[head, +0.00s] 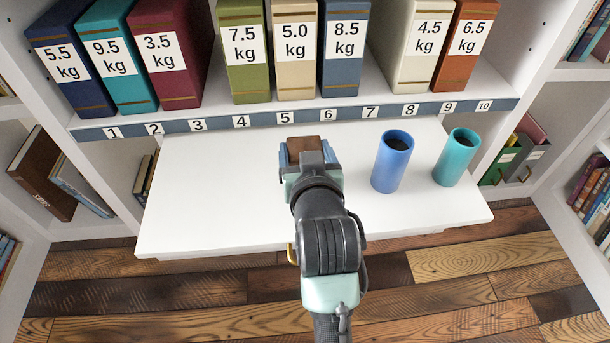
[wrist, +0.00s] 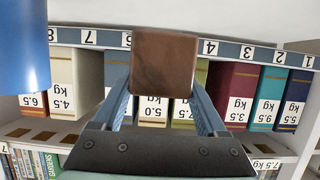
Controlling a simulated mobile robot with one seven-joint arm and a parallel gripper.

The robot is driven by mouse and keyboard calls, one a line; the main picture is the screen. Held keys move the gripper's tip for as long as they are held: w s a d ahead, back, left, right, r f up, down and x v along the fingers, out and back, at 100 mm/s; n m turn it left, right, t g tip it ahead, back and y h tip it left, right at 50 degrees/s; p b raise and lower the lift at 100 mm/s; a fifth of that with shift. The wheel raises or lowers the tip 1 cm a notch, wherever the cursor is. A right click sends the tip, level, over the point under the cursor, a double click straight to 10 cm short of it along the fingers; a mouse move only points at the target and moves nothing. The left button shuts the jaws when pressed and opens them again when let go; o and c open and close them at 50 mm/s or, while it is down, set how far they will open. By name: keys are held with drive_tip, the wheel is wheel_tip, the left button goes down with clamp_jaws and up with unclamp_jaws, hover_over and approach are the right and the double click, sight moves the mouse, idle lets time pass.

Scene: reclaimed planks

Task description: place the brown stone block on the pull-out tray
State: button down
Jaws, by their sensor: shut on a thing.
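The brown stone block (wrist: 162,64) is held between the two fingers of my gripper (wrist: 163,100) in the wrist view. In the head view the block (head: 306,144) shows as a small brown top between the fingers of my gripper (head: 311,155). My gripper is shut on it, over the back middle of the white pull-out tray (head: 220,200). The block's underside is hidden, so I cannot tell whether it touches the tray.
A blue cup (head: 392,161) and a teal cup (head: 456,157) stand on the tray's right side. Several weight-labelled binders (head: 246,50) line the shelf above, behind a numbered strip (head: 300,117). The tray's left and front are clear.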

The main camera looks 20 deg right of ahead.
drive_tip(key=shift+f+b, duration=1)
drive_tip(key=shift+f, duration=1.3)
drive_tip(key=shift+f, duration=0.2)
unclamp_jaws()
drive_tip(key=shift+f, duration=0.1)
drive_tip(key=shift+r, duration=0.3)
drive_tip(key=p+v, duration=0.3)
drive_tip(key=v, duration=0.9)
drive_tip(key=shift+f, duration=0.15)
